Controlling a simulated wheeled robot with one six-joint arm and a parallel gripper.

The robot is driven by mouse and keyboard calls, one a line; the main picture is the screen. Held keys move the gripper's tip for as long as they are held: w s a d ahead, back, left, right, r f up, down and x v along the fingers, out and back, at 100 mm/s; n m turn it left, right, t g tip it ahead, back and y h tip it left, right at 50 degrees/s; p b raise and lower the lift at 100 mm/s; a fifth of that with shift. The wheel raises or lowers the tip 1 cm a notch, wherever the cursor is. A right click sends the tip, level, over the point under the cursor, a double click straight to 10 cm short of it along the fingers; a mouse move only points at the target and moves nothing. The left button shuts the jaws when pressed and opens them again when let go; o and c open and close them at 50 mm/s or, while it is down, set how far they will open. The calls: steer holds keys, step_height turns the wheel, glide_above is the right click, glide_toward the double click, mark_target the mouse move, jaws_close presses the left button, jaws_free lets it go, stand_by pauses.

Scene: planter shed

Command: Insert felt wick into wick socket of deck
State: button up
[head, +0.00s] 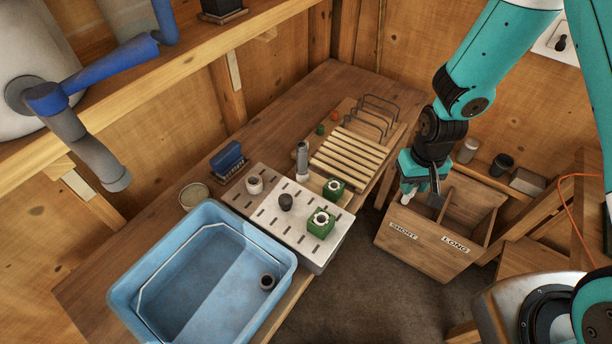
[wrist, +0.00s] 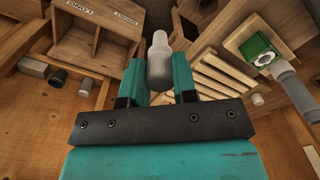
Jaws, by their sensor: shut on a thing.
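My gripper (wrist: 157,78) is shut on a pale grey-white cylinder with a narrower tip, the felt wick (wrist: 159,56). In the head view my gripper (head: 420,196) hangs in front of the two-part wooden bin, with the wick's pale end (head: 406,199) showing at its lower left. The deck (head: 270,222), a white slotted plate, lies on the bench well to the left of the gripper, apart from the wick. I cannot tell which opening is the wick socket.
A blue tub (head: 122,287) stands left of the deck. A grey upright cylinder (head: 302,160) and a slatted wooden rack (head: 350,156) are behind it. The wooden bin (head: 420,250) is labelled SHORT and LONG. Floor shows between bench and bin.

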steer(key=s+a+r+n+p, duration=0.1)
steer(key=s+a+r+p, duration=0.1)
steer(key=a, duration=0.5)
steer(key=s+a+r+n+p, duration=0.1)
steer(key=s+a+r+p, duration=0.2)
steer(key=a+r+p, duration=0.2)
steer(key=s+a+r+n+p, duration=0.1)
steer(key=s+a+r+p, duration=0.2)
steer(key=a+r, duration=0.3)
steer(key=a, duration=0.3)
steer(key=shift+a+r+n+p, duration=0.2)
steer(key=shift+r+n+p, duration=0.1)
steer(key=shift+r+p, duration=0.1)
steer(key=shift+f+b, duration=1.75)
steer(key=shift+f, duration=0.35)
steer(key=shift+f+b, duration=1.95)
steer(key=shift+f, duration=0.5)
